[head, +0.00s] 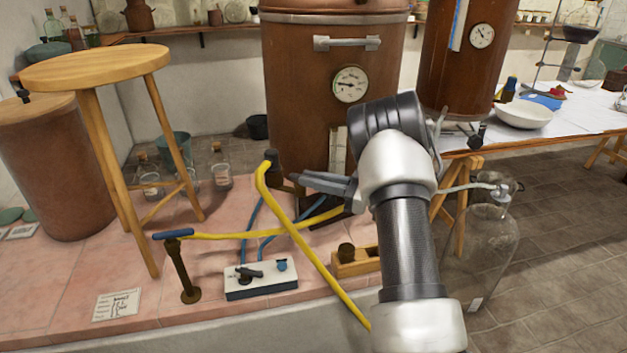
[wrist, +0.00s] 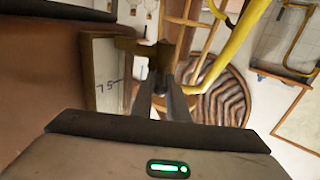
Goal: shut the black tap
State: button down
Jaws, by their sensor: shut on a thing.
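A dark tap (head: 272,158) stands upright at the lower front of the copper vessel, beside the top of a yellow hose. My gripper (head: 292,178) reaches it from the right, low against the vessel. In the wrist view its two fingers (wrist: 160,88) close together on a dark upright part of the tap (wrist: 160,58), next to a brass pipe (wrist: 130,43). The fingers hide part of the tap, and I cannot tell how far its handle is turned. A white box (head: 262,279) in front carries another black lever (head: 247,274) and a blue knob (head: 282,264).
The yellow hose (head: 300,240) crosses in front of the tap and runs forward. A wooden stool (head: 95,66) is farther left. A large glass bottle (head: 483,255) stands at right. Pink tiles at front left are mostly clear.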

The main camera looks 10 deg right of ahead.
jog(key=c, duration=1.7)
grip_release()
jog(key=shift+a+f, duration=0.1)
jog(key=shift+w, duration=0.1)
